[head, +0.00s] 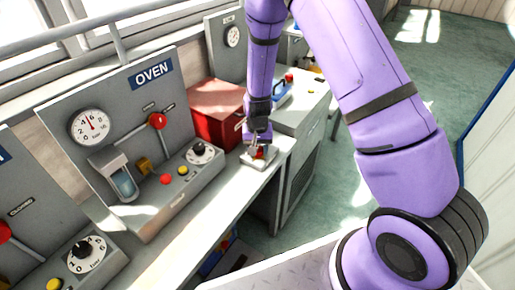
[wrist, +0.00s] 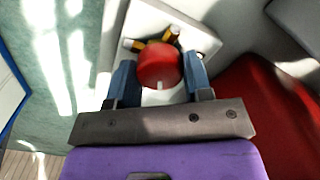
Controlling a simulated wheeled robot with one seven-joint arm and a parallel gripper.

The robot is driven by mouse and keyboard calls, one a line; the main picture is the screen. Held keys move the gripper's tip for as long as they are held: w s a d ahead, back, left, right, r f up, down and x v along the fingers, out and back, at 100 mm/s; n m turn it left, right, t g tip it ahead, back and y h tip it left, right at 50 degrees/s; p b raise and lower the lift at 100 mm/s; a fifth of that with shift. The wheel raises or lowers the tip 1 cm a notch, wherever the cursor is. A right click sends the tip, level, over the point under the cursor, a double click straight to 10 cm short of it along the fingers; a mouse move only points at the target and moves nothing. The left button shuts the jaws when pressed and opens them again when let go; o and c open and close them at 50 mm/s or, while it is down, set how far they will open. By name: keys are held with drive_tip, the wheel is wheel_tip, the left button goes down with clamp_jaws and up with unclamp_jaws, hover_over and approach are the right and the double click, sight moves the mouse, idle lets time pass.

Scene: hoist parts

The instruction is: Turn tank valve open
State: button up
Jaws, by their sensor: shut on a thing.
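A round red knob with a small white mark (wrist: 158,64) sits on a small pale base plate (wrist: 203,38) in the wrist view. I take this to be the tank valve; no label for it is readable. Two short yellow-and-black pieces (wrist: 172,35) show just behind the knob. My gripper (wrist: 159,72) has its blue fingers on both sides of the knob and is shut on it. In the head view my gripper (head: 259,146) points down onto the plate (head: 256,163) at the bench edge, hiding most of the knob.
The OVEN panel (head: 120,135) stands left, with a gauge (head: 90,127), red-tipped lever (head: 157,120), dial (head: 199,153) and buttons. A red box (head: 215,108) is close behind my gripper. Another bench (head: 301,112) stands beyond. Green floor (head: 440,80) is open at right.

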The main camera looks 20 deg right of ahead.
drive_tip(key=n, duration=1.2)
drive_tip(key=shift+n, duration=0.4)
idle(0.3)
drive_tip(key=o, duration=0.9)
wheel_tip(320, 180, up, 11)
drive_tip(key=shift+f, duration=0.1)
idle(0.4)
